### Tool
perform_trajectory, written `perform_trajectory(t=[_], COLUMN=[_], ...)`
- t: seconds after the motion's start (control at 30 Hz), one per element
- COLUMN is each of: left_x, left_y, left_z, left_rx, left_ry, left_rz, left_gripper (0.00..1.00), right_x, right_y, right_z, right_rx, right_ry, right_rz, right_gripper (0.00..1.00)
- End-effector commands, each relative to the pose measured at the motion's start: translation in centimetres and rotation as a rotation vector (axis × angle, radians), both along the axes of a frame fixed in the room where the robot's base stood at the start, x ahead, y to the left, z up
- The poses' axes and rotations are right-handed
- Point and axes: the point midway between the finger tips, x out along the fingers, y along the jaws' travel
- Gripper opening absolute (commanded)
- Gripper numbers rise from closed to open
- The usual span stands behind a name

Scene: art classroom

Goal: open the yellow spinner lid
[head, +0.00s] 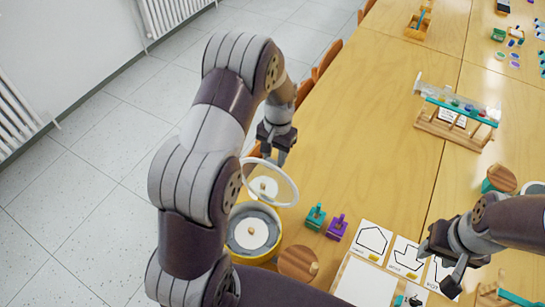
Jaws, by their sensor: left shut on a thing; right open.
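The yellow spinner (233,245) stands on the table near its left edge, partly hidden behind my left arm. A white disc with a small wooden peg shows inside its grey bowl. The spinner lid (293,188), a clear disc with a white rim, is tilted and off the spinner, just above and behind it. My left gripper (268,156) is shut on the lid at its far rim. My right gripper (440,272) is open and empty above the drawing cards on the right.
Close to the spinner are a teal block (315,217), a purple block (337,227) and a round wooden piece (296,262). Outline cards (372,241) lie to the right. A wooden rack (455,125) stands further back. The middle of the table is clear.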

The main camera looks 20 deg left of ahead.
Motion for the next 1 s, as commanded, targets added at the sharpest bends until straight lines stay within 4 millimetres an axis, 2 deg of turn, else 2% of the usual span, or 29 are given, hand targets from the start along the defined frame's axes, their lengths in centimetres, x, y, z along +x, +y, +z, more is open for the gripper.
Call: perform_trajectory(t=[0.03,0.57,0.6,0.63,0.67,1.0], left_x=[-1.0,-1.0,-1.0,-1.0,-1.0,-0.5], left_y=[-0.3,-0.3,-0.3,-0.3,-0.3,-0.2], left_z=[-1.5,-1.6,-1.6,-1.6,-1.6,-0.6], left_rx=[-0.005,-0.006,-0.006,-0.006,-0.006,-0.004], left_ry=[0.035,0.04,0.04,0.041,0.041,0.026], left_rz=[0.001,0.002,0.001,0.001,0.001,0.001], left_gripper=[0.0,0.0,0.49,0.59,0.62,0.62], right_x=[0.0,0.0,0.0,0.0,0.0,0.0], right_y=[0.0,0.0,0.0,0.0,0.0,0.0], right_z=[-0.4,-0.4,-0.4,-0.4,-0.4,-0.5], right_rx=[0.0,0.0,0.0,0.0,0.0,0.0], right_ry=[0.0,0.0,0.0,0.0,0.0,0.0], right_rz=[0.0,0.0,0.0,0.0,0.0,0.0], right_gripper=[0.43,0.43,0.43,0.43,0.43,0.43])
